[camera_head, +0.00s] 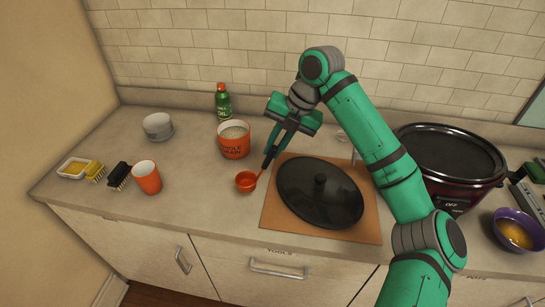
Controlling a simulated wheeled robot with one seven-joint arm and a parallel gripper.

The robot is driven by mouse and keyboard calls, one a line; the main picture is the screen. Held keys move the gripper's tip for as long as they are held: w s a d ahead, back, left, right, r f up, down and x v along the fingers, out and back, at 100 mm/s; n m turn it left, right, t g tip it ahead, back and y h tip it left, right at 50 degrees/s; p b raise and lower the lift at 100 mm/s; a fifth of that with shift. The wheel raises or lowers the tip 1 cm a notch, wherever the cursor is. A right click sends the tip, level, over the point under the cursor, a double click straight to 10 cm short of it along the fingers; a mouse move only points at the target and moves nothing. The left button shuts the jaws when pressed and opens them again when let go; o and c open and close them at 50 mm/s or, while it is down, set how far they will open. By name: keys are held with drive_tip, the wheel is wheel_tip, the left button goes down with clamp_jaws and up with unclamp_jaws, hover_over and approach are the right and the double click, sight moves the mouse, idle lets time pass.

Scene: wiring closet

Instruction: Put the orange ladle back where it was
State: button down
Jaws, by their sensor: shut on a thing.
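The orange ladle (246,182) is low over the counter, just left of a brown board. Its bowl faces up and its handle rises to the right into my gripper (269,160). My gripper is shut on the handle, pointing down and to the left. I cannot tell whether the bowl touches the counter. An orange tub (234,141) of pale grain stands just behind the ladle, apart from it.
A dark lid (320,193) lies on the brown board (283,222) to the right. A green bottle (222,100), an orange cup (147,177), white bowls (158,127) and brushes (118,175) stand left. A slow cooker (450,165) and purple bowl (514,232) are right. Counter between cup and ladle is clear.

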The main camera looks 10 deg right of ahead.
drive_tip(key=shift+w+a+f, duration=0.1)
drive_tip(key=shift+w+f, duration=0.25)
drive_tip(key=shift+f, duration=0.55)
drive_tip(key=shift+w+d+f, duration=0.1)
drive_tip(key=shift+w+f, duration=0.25)
drive_tip(key=shift+f, duration=0.6)
drive_tip(key=shift+w+a+f, duration=0.1)
drive_tip(key=shift+w+f, duration=0.25)
drive_tip(key=shift+f, duration=0.65)
drive_tip(key=c, duration=1.8)
unclamp_jaws()
drive_tip(key=shift+o, duration=0.2)
drive_tip(key=shift+a, duration=0.1)
drive_tip(key=v, duration=1.2)
